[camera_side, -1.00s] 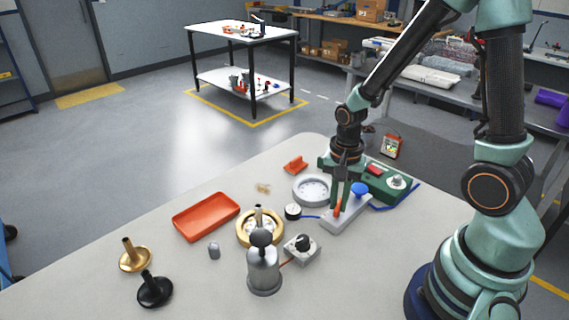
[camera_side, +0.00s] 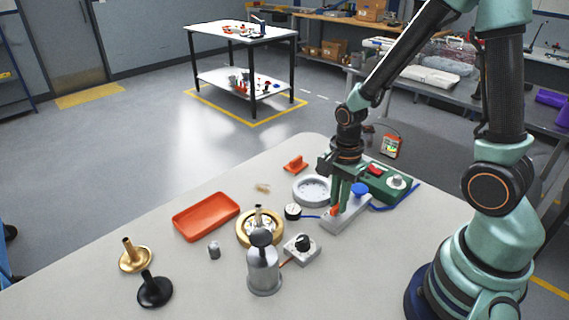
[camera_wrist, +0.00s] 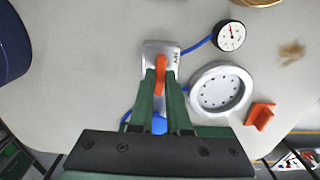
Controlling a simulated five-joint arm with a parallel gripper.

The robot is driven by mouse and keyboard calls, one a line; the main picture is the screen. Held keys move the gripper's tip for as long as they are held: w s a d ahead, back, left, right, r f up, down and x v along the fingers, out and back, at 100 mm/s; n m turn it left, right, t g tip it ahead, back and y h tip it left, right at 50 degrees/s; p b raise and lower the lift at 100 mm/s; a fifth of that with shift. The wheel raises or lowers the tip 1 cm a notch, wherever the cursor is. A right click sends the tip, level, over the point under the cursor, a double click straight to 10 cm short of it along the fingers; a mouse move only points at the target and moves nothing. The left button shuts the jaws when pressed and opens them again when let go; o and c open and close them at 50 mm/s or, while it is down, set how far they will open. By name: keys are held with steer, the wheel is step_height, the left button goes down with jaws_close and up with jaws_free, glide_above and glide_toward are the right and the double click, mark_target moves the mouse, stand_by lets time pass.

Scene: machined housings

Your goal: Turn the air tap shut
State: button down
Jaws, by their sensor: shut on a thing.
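The air tap is a pale metal block (camera_side: 350,221) with an orange lever (camera_side: 335,210) and a blue round knob (camera_side: 360,189). My gripper (camera_side: 338,208) points down over the block, its green fingers shut on the orange lever. In the wrist view the orange lever (camera_wrist: 160,72) stands between my two fingertips (camera_wrist: 160,80) and lies roughly along the block's length. The blue knob (camera_wrist: 159,124) is partly hidden behind the fingers there. A blue hose (camera_wrist: 196,45) runs from the block to a round dial gauge (camera_wrist: 230,36).
A green box (camera_side: 394,188) with a red switch stands close behind the tap. A grey ring housing (camera_side: 311,189) and an orange bracket (camera_side: 296,164) lie beyond it. A metal canister (camera_side: 264,272) and a black-knobbed block (camera_side: 303,249) stand in front. An orange tray (camera_side: 206,216) lies left.

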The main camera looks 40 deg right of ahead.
steer(key=c, duration=0.9)
jaws_free()
steer(key=shift+r, duration=0.1)
step_height(320, 180, up, 12)
steer(key=shift+f, duration=0.1)
step_height(320, 180, up, 8)
steer(key=n+t, duration=0.6)
steer(key=n, duration=1.2)
glide_above(337, 205)
steer(key=s+a, duration=0.1)
steer(key=a, duration=0.2)
steer(key=shift+s, duration=0.2)
